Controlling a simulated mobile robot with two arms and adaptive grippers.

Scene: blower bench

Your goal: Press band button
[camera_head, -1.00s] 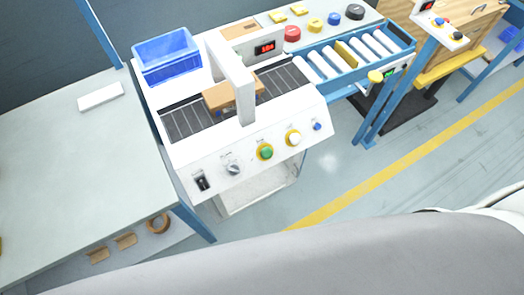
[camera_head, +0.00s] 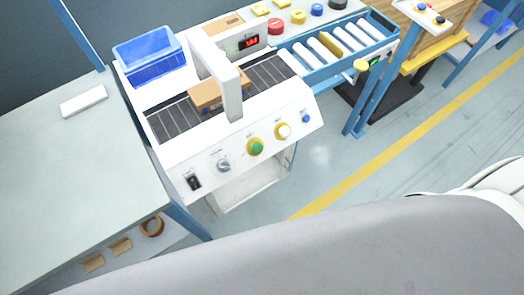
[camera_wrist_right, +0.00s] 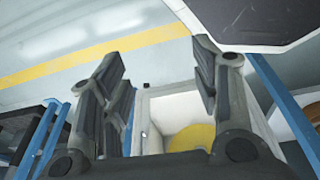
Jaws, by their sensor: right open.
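The banding machine (camera_head: 182,165) stands in the middle of the head view, with a sloped white front panel. A brown box (camera_head: 215,95) lies on the dark belt under the white arch (camera_head: 230,90). My right gripper (camera_wrist_right: 158,70) is open and empty in the right wrist view, above the floor. My left gripper is not in view.
A grey table (camera_head: 75,175) with a white bar (camera_head: 84,101) is at left. A blue-framed roller conveyor (camera_head: 382,38) and a blue post (camera_head: 380,90) stand at right. The floor before the machine is clear.

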